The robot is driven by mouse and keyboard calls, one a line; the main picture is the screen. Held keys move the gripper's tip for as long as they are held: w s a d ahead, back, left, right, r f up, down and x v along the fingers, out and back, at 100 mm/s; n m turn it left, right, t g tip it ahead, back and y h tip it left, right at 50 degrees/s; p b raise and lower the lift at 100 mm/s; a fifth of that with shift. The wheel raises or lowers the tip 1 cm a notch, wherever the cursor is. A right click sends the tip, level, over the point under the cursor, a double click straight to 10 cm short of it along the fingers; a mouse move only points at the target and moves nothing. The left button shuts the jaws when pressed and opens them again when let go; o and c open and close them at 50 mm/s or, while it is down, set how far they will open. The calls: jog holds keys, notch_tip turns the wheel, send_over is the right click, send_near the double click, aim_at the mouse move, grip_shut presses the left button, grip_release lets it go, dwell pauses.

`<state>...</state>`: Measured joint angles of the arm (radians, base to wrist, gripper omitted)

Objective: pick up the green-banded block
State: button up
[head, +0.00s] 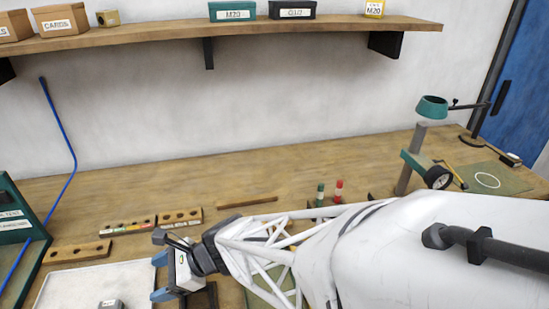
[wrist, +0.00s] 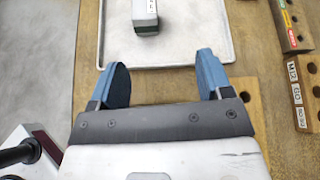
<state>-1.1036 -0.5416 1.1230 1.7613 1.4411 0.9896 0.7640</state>
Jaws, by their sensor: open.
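A small grey block (wrist: 145,14) with a white label on top and a dark, greenish band at its near end lies on the pale tray (wrist: 200,30). The wrist view's top edge cuts off its far end. It also shows at the bottom edge of the head view (head: 110,304), partly cut off. My gripper (wrist: 162,68) is open and empty, its two blue fingers apart at the tray's near rim. The block is beyond the fingertips, a little left of the middle between them. In the head view my gripper (head: 161,277) is at the tray's right side.
Drilled wooden blocks (head: 78,252) lie behind the tray, with more (head: 181,216) further right. Green (head: 320,192) and red (head: 338,190) small items stand near the middle. A gauge stand (head: 412,165) is at the right. A shelf (head: 240,34) with boxes runs above.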

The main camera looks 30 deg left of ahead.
jog(key=m+g, duration=0.1)
send_near(107, 308)
jog(key=x, duration=0.3)
jog(key=shift+a+f, duration=0.15)
jog(key=shift+f, duration=0.05)
jog(key=shift+x, duration=1.25)
jog(key=shift+s, duration=0.1)
jog(key=shift+x, duration=2.55)
jog(key=shift+s, duration=0.1)
jog(key=shift+c, duration=0.4)
jog(key=shift+r, duration=0.1)
grip_shut()
